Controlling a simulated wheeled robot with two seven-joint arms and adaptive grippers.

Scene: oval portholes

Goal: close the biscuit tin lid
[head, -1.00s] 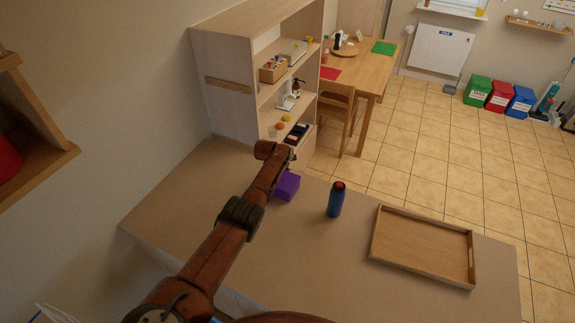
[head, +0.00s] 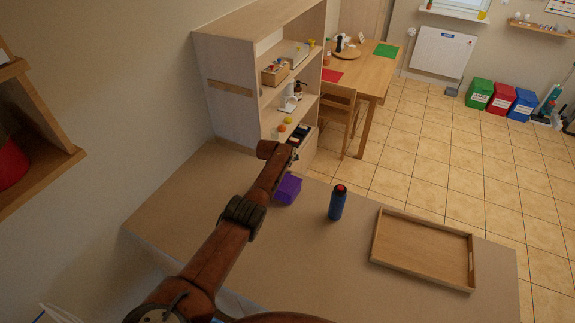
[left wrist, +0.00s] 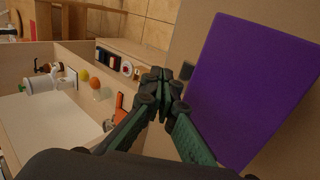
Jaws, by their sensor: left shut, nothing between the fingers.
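The purple biscuit tin (head: 288,191) is on the counter, partly hidden behind my left arm in the head view. A flat purple panel of it fills the right of the left wrist view (left wrist: 253,85). I cannot clearly tell the lid's angle. My left gripper (head: 293,157) is at the far end of the arm, just beyond the tin. In the left wrist view the gripper's fingers (left wrist: 172,86) are together and empty, close beside the panel's edge; contact cannot be told. My right gripper is in neither view.
A blue bottle with a red cap (head: 337,202) and a wooden tray (head: 375,239) stand to the right on the counter (head: 300,262). A wooden shelf unit (head: 228,112) with small items rises just behind the gripper. The counter between bottle and front edge is clear.

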